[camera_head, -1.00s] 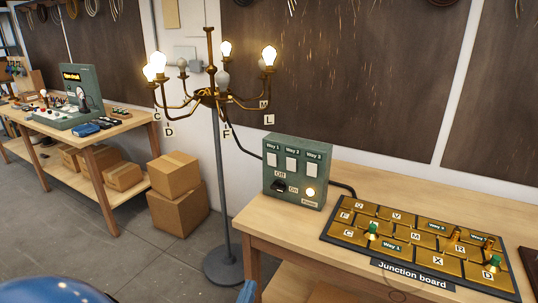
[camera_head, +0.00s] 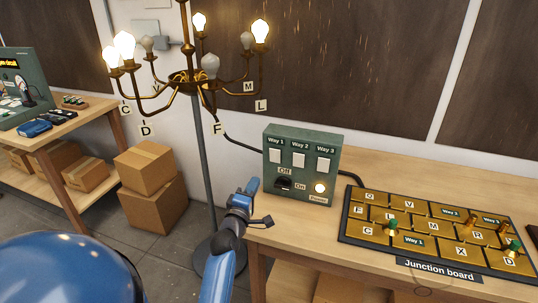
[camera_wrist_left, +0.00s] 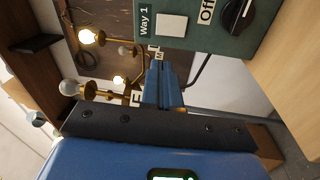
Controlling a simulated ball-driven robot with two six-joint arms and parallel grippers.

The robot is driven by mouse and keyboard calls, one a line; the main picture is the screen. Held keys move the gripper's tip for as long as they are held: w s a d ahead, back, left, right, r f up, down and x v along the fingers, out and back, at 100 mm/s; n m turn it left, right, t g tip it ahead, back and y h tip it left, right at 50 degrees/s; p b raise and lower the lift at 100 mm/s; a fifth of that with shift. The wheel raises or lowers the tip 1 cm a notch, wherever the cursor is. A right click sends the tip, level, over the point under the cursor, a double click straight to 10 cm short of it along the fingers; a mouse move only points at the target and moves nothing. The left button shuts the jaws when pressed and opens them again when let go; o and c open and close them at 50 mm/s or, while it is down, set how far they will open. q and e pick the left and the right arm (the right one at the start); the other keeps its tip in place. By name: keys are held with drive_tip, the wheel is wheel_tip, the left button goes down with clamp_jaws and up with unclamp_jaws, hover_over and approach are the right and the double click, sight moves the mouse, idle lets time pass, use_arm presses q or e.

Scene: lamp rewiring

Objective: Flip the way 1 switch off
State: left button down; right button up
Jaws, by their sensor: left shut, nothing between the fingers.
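The green switch box (camera_head: 303,165) stands on the bench and carries white rocker switches under Way 1, Way 2 and Way 3 labels. The Way 1 switch (camera_head: 275,156) is the leftmost; it also shows in the left wrist view (camera_wrist_left: 171,25). I cannot tell which way its rocker is tipped. A black Off/On knob (camera_head: 284,184) and a glowing Power light (camera_head: 320,188) sit below. My left gripper (camera_head: 252,186) is shut and empty, just left of the box and below the Way 1 switch's height, apparently apart from it. My right gripper is out of view.
The chandelier (camera_head: 187,80) stands behind the left gripper, some bulbs lit and others dark. The junction board (camera_head: 440,236) with plugs lies on the bench (camera_head: 395,168) to the right. Cardboard boxes (camera_head: 150,185) stand on the floor at left. A dark cable runs behind the switch box.

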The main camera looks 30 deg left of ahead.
use_arm(q)
drive_tip(key=n, duration=0.1)
approach(274, 152)
drive_tip(key=p+x, duration=0.1)
drive_tip(key=x, duration=0.6)
drive_tip(key=shift+f, duration=0.15)
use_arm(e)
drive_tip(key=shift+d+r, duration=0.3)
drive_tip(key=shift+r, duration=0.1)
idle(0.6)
use_arm(q)
drive_tip(key=shift+w+a+r, duration=0.1)
drive_tip(key=shift+w+r, duration=0.05)
drive_tip(key=shift+r, duration=0.15)
drive_tip(key=shift+f, duration=0.1)
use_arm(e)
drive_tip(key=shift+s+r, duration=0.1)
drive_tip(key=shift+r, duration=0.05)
